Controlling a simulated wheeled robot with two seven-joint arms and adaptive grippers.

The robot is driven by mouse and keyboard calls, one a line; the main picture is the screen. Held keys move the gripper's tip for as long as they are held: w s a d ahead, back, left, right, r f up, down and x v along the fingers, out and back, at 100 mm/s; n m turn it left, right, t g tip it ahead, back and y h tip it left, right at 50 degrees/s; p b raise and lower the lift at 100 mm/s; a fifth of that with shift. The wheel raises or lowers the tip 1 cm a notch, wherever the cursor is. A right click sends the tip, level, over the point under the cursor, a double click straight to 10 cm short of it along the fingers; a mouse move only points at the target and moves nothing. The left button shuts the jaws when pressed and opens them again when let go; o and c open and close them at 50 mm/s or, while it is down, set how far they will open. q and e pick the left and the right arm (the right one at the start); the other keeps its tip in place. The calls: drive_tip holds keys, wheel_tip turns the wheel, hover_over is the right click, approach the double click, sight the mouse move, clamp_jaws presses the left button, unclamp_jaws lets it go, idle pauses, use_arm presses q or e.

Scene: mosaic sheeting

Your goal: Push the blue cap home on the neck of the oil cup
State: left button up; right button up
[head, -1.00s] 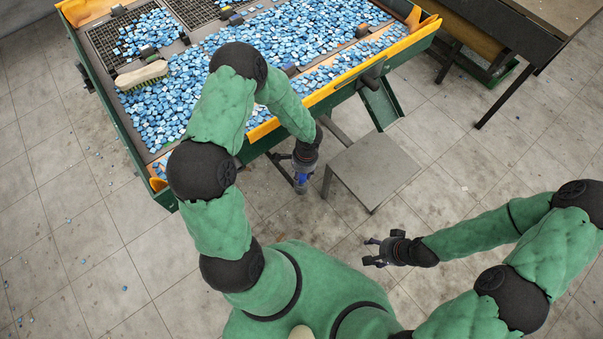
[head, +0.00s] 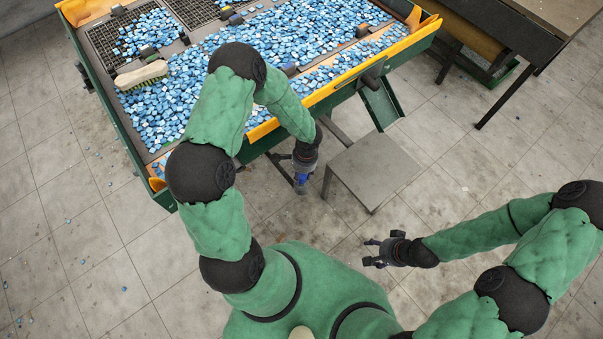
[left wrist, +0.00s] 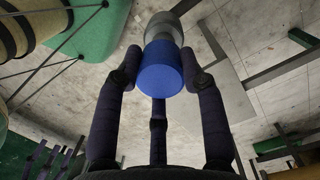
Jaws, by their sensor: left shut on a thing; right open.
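The blue cap (left wrist: 161,68) shows in the left wrist view as a plain blue cylinder between the fingers of my left gripper (head: 301,181). The fingers are shut on it. Right beyond the cap, in line with it, is a pale grey rounded body (left wrist: 163,30), which looks like the oil cup. Whether the cap is fully seated on the neck cannot be told, as the joint is small and partly hidden. In the head view the cap is a small blue patch at the gripper, below the table's front edge. My right gripper (head: 371,252) is open and empty, over bare floor.
A green-framed sorting table (head: 258,130) with a yellow rim, full of blue tiles, stands just beyond my left arm. A brush (head: 141,75) lies on it. A grey square stool (head: 373,170) is right of the left gripper. The tiled floor is mostly clear.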

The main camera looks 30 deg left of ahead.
sight(302, 179)
idle(0.4)
use_arm(q)
drive_tip(key=shift+f+b, duration=2.05)
drive_tip(key=shift+b, duration=0.2)
drive_tip(key=o, duration=1.1)
drive_tip(key=shift+r, duration=0.1)
drive_tip(key=r, duration=0.8)
drive_tip(key=w+r, duration=0.1)
drive_tip(key=r, duration=0.3)
drive_tip(key=shift+d, duration=0.35)
